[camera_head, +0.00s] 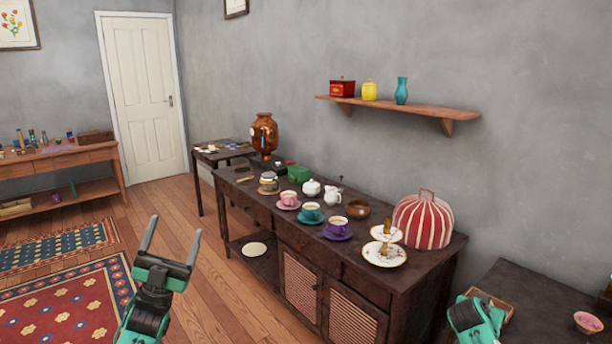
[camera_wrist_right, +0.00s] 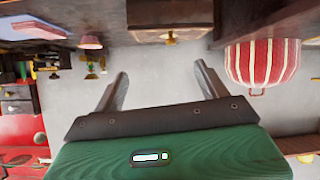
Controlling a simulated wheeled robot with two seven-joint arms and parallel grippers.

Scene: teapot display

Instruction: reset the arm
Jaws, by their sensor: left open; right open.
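My left gripper (camera_head: 174,228) is open and empty, its two grey fingers pointing up in the head view, in front of the wooden floor and left of the dark sideboard (camera_head: 330,262). My right arm shows only as a green and black part at the bottom right of the head view; its fingers cannot be made out there. In the right wrist view my right gripper (camera_wrist_right: 160,74) is open, with nothing between its fingers. That view looks upside down, with the red striped tea cosy (camera_wrist_right: 262,62) to the right of the fingers.
The sideboard carries teacups (camera_head: 311,213), a tiered stand (camera_head: 384,254), a brown bowl (camera_head: 357,208) and the tea cosy (camera_head: 423,220). A wall shelf (camera_head: 420,109) hangs above.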

